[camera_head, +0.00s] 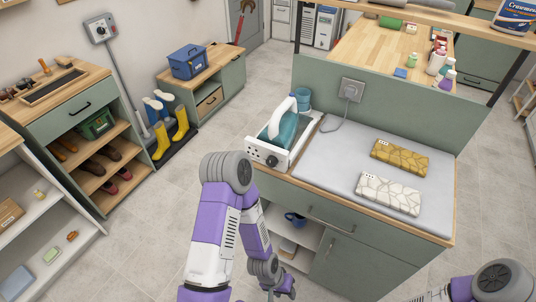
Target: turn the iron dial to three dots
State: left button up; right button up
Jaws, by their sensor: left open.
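A teal iron (285,131) with a white handle rests in a white holder at the left end of the counter. The holder's white front panel (266,155) carries a dark round knob and small dark marks; the dial's setting is too small to read. My left gripper (283,291) is low at the bottom centre, in front of the cabinet and well below the iron, apart from it. It is open, with its fingers partly hidden. Only part of my right arm shows at the bottom right; its gripper is out of view.
A grey ironing pad (340,150) covers the counter (447,225), with a yellow patterned folded towel (399,157) and a white patterned one (389,193) on it. A cord runs to a wall socket (351,90) behind. Open shelves (290,238) are below the iron.

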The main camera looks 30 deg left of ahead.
aim_at(271, 161)
jog(key=u, duration=0.05)
jog(key=k, duration=0.5)
jog(key=u, duration=1.55)
jog(key=i, duration=0.5)
jog(key=u, duration=0.05)
